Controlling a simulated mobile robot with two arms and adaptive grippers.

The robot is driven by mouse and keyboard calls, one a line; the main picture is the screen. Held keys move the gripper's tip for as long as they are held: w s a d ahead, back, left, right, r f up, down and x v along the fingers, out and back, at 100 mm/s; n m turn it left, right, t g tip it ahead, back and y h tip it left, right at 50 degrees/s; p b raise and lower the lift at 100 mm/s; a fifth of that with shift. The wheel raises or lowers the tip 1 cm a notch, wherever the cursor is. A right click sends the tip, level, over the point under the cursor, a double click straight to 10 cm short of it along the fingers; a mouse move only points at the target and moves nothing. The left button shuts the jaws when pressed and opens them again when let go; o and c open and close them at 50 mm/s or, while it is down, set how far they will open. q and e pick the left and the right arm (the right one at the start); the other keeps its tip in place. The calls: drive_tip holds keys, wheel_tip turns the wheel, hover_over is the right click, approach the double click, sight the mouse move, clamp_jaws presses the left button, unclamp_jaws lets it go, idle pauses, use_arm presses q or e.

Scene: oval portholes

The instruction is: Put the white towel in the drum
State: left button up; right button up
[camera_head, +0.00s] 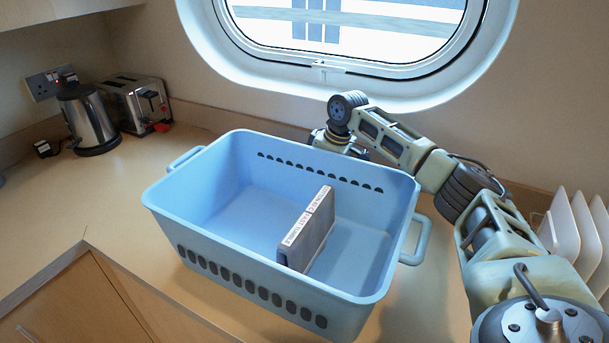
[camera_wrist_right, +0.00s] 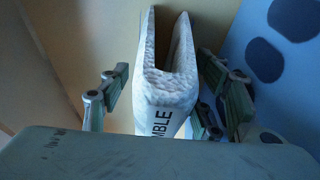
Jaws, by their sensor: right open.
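A white, rough-textured folded thing (camera_wrist_right: 165,98), which looks like the white towel, stands between the fingers of my right gripper (camera_wrist_right: 163,82) in the right wrist view. Dark letters reading "MBLE" show on its smooth near band. The fingers are open on either side of it. In the head view my right arm reaches behind the far side of the blue basket, with the gripper (camera_head: 342,142) partly hidden by the rim. The towel is hidden there. I see no drum in either view. My left gripper is not in view.
The blue basket (camera_head: 220,242) sits on the wooden counter and holds a grey slab (camera_head: 312,232) with a lettered white edge. A kettle (camera_head: 88,118) and toaster (camera_head: 137,103) stand at the back left, a white rack (camera_head: 575,235) at the right.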

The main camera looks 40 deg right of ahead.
drive_tip(key=shift+w+a+r, duration=0.1)
drive_tip(key=shift+w+a, duration=0.1)
drive_tip(key=shift+w, duration=0.3)
drive_tip(key=w, duration=0.1)
drive_tip(key=w+a+p, duration=0.1)
drive_tip(key=w+a+f, duration=0.1)
drive_tip(key=w, duration=0.1)
drive_tip(key=shift+p, duration=0.3)
drive_tip(key=shift+f, duration=0.1)
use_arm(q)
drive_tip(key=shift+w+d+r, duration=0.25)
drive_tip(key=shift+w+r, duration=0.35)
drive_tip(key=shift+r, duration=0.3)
use_arm(e)
drive_tip(key=shift+s, duration=0.1)
drive_tip(key=shift+c, duration=0.5)
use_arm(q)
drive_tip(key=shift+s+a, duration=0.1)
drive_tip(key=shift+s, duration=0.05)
use_arm(e)
clamp_jaws()
